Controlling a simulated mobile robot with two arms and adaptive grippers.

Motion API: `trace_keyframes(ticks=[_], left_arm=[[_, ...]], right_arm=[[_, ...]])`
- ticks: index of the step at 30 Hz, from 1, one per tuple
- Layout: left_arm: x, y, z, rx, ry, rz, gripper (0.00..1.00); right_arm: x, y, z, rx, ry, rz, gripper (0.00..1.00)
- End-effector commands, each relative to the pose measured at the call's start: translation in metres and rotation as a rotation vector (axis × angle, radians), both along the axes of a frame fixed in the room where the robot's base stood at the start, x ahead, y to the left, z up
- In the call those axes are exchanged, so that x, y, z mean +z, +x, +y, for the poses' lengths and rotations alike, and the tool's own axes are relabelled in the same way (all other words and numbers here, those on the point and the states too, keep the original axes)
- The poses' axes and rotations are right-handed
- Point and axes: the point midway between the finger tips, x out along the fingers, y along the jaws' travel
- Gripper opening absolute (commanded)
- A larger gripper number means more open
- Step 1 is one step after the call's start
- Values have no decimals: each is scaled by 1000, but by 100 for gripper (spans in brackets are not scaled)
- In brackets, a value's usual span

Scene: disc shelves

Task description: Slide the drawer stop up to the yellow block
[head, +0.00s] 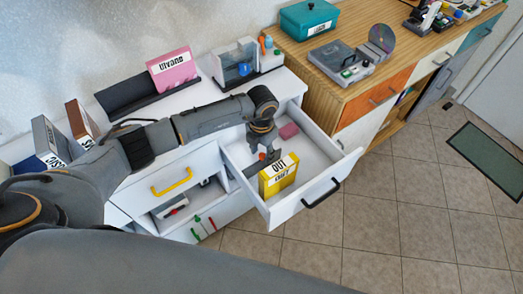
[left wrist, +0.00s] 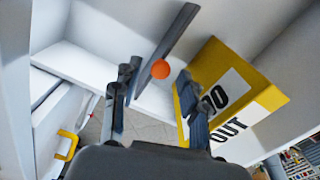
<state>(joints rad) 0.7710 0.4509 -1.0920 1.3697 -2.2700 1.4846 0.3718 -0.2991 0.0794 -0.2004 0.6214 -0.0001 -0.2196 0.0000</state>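The drawer stop (left wrist: 181,38) is a thin dark grey bar with an orange knob (left wrist: 160,69), inside the open white drawer (head: 318,199). In the head view the stop (head: 251,170) is partly hidden by my left gripper (head: 265,151). The yellow block (head: 279,178), marked OUT, stands upright in the drawer's front part; it also shows at right in the left wrist view (left wrist: 262,97). My left gripper (left wrist: 158,77) is open, pointing down into the drawer, its fingers on either side of the knob in view. I cannot tell whether they touch it. My right gripper is not in view.
A pink block (head: 289,130) lies farther back in the drawer. The drawer walls rise around the gripper. A yellow-handled drawer (head: 171,182) is at left. A wooden-topped cabinet (head: 345,100) stands right, and the tiled floor (head: 400,210) in front is clear.

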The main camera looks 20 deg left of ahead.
Motion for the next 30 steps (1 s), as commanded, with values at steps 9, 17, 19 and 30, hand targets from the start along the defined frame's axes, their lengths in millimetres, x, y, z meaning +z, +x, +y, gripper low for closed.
trace_keyframes(ticks=[9,17,19,30], left_arm=[[0,0,0,0,0,0,0],[1,-9,-12,-2,-1,0,0],[1,-14,-19,-2,-1,0,0],[1,-16,-20,1,0,0,40]], right_arm=[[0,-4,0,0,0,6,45],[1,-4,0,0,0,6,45],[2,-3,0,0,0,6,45],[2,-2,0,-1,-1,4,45]])
